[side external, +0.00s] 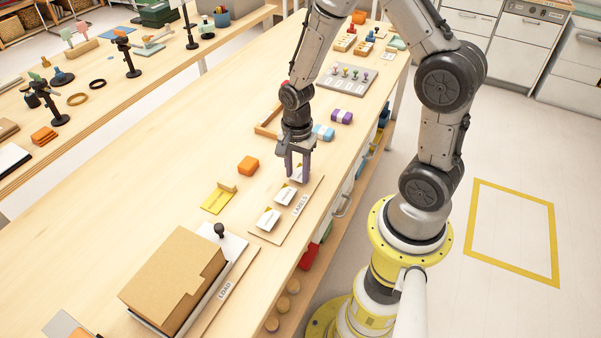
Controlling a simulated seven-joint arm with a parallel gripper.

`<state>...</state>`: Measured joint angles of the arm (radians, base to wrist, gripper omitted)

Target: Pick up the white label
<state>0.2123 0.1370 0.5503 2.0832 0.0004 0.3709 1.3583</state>
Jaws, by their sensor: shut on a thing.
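A wooden board marked LABELS (306,203) lies near the table's right edge. Two white labels with yellow corners rest on it, a front one (267,220) and a middle one (285,196). My gripper (297,174) points down over the far end of the board. It is shut on a third white label (295,171), which is partly hidden between and behind the fingers. I cannot tell whether this label still touches the board.
An orange block (248,166) and a yellow holder (219,198) stand left of the board. A brown box (174,272) sits on the LOAD board in front. A wooden tray (267,125), blue block (323,132) and purple block (341,117) are behind.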

